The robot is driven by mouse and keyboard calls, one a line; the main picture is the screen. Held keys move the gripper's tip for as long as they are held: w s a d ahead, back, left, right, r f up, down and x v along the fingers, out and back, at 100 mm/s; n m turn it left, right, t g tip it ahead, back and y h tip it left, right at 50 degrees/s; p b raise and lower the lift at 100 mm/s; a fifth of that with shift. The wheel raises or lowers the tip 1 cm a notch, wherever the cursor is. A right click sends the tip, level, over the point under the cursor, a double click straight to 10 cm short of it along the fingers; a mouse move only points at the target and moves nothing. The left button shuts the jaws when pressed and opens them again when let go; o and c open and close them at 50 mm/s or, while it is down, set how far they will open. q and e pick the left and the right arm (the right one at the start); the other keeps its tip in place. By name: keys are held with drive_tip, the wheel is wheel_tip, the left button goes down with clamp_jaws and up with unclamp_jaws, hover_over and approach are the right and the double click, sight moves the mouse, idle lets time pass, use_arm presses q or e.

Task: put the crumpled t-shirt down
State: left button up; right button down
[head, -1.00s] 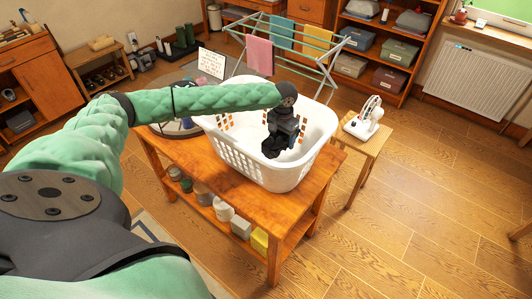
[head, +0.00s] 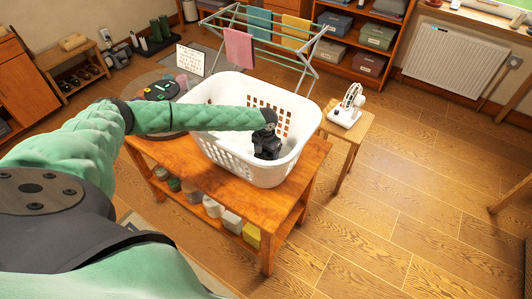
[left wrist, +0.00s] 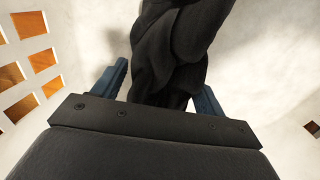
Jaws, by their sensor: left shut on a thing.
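The crumpled t-shirt (left wrist: 178,45) is a black, folded bundle of cloth in the left wrist view. It lies between the two blue-grey fingers of my left gripper (left wrist: 158,92), which is shut on it. In the head view my left gripper (head: 266,152) points down inside a white laundry basket (head: 222,153), below its rim. The shirt is hard to tell from the dark gripper there. Pale basket walls surround the shirt in the wrist view; whether it touches the bottom I cannot tell. My right gripper is not in view.
The basket stands on a wooden table (head: 289,190) with jars and boxes on its lower shelf. A round tray (head: 158,90) with small items lies behind my left arm. A small stool (head: 352,133) with a white device (head: 346,106) stands right. A drying rack (head: 272,40) stands behind.

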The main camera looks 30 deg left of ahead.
use_arm(q)
drive_tip(key=shift+f, duration=0.65)
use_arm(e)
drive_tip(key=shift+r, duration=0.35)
use_arm(q)
drive_tip(key=shift+f, duration=0.1)
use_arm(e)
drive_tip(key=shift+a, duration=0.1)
use_arm(q)
drive_tip(key=o, duration=1)
drive_tip(key=shift+o, duration=0.2)
drive_tip(key=shift+r, duration=0.2)
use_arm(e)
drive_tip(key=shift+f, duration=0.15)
use_arm(q)
drive_tip(key=shift+r+b, duration=0.3)
drive_tip(key=shift+b, duration=0.1)
wheel_tip(320, 180, up, 6)
drive_tip(key=b, duration=0.3)
drive_tip(key=shift+b, duration=0.3)
wheel_tip(320, 180, up, 4)
drive_tip(key=shift+r+b, duration=0.15)
drive_tip(key=shift+b, duration=0.65)
drive_tip(key=shift+r, duration=0.55)
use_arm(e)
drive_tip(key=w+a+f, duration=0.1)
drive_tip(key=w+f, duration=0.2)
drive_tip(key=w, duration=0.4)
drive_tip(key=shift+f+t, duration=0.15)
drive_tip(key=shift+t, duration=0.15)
